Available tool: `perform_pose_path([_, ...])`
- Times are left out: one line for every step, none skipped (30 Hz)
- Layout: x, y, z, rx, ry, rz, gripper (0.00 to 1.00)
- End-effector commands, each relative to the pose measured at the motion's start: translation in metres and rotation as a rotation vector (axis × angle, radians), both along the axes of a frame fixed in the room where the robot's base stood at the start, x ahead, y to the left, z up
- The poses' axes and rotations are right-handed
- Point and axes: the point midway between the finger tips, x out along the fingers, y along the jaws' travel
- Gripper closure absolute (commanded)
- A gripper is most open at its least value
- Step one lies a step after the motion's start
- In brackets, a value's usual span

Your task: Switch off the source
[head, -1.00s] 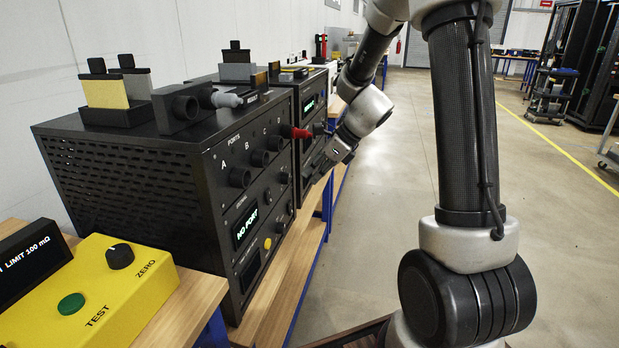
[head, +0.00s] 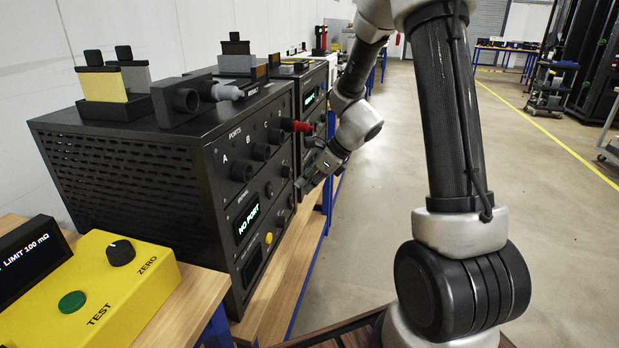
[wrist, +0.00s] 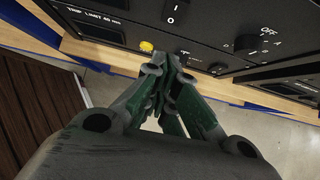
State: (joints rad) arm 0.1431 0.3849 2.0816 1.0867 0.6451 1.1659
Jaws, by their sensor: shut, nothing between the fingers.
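A black bench unit (head: 125,165) with ports marked A, B and C and a "NO PORT" display (head: 248,219) stands on the left bench. A second black unit (head: 312,95) with a lit display stands behind it. I cannot tell which one is the source. In the wrist view a switch marked I and O (wrist: 172,10) is at the top, and a knob marked OFF and A (wrist: 247,44) is at the right. My gripper (head: 303,187) is shut and empty, beside the near unit's front. In the wrist view its fingertips (wrist: 170,62) are below the switch; contact is unclear.
A yellow tester (head: 130,280) with a green button and a black knob is at the front left. A yellow button (wrist: 146,46) is left of my fingertips. Open floor (head: 540,220) lies to the right.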

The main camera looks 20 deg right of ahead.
Motion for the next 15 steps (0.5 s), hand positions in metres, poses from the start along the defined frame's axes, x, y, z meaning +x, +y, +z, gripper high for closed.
perform_pose_path([0.004,0.006,-0.01,0.002,0.004,0.003,1.0])
perform_pose_path([0.006,0.009,-0.016,0.002,0.004,0.001,1.0])
perform_pose_path([0.009,0.014,-0.023,0.0,0.004,0.002,1.0])
perform_pose_path([0.011,0.017,-0.028,0.001,0.005,0.002,1.0])
perform_pose_path([0.013,0.02,-0.033,0.001,0.004,0.003,1.0])
perform_pose_path([0.016,0.023,-0.039,0.0,0.004,0.001,1.0])
perform_pose_path([0.018,0.026,-0.043,0.0,0.004,0.001,1.0])
perform_pose_path([0.022,0.031,-0.042,0.0,0.0,0.003,1.0])
perform_pose_path([0.026,0.037,-0.042,0.0,-0.001,0.004,1.0])
perform_pose_path([0.028,0.04,-0.043,0.0,0.0,0.004,1.0])
perform_pose_path([0.031,0.044,-0.043,0.001,-0.001,0.004,1.0])
perform_pose_path([0.034,0.047,-0.044,-0.001,-0.001,0.003,1.0])
perform_pose_path([0.035,0.049,-0.044,0.0,0.0,0.002,1.0])
perform_pose_path([0.037,0.051,-0.045,-0.001,-0.001,0.002,1.0])
perform_pose_path([0.038,0.053,-0.045,-0.001,-0.001,0.002,1.0])
